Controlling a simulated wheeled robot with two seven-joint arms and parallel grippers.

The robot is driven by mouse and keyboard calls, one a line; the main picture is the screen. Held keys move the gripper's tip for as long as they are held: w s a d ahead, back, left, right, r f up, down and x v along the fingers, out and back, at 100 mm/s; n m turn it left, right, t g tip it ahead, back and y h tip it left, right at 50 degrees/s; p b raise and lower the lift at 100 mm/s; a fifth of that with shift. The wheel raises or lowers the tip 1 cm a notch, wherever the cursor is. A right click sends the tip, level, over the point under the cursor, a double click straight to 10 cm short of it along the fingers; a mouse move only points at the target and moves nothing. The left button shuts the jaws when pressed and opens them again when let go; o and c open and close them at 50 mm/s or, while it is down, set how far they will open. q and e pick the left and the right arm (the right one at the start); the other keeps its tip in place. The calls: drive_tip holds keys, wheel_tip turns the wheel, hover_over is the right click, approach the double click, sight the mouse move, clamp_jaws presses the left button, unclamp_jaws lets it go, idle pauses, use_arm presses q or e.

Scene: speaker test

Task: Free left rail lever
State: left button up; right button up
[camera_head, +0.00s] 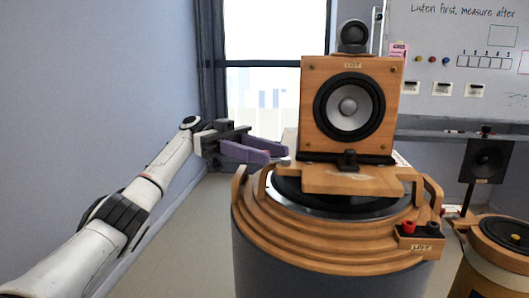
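A wooden speaker cabinet (315,97) labelled "LEFT" stands on a round stepped wooden drum (335,246). A black rail (377,160) runs along the cabinet's bottom front edge. A dark knob-like piece (348,160), perhaps the lever, stands at the middle of the rail. My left gripper (278,153) comes in from the left, with purple fingers a little apart and nothing seen between them. Its tips are just left of the rail's left end, and I cannot tell whether they touch anything. My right gripper is not in view.
Wooden handles (432,193) rise from the drum's rim. A terminal block (420,243) with a red and a black knob sits at its front right. A second drum (487,270) and a small dark speaker (486,160) are at right. Floor at left is clear.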

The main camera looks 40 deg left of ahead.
use_arm(q)
drive_tip(key=shift+r, duration=0.15)
wheel_tip(320, 180, up, 9)
drive_tip(key=shift+f+p, duration=0.15)
drive_tip(key=shift+p, duration=0.75)
drive_tip(key=shift+r, duration=0.55)
drive_tip(key=shift+f, duration=0.15)
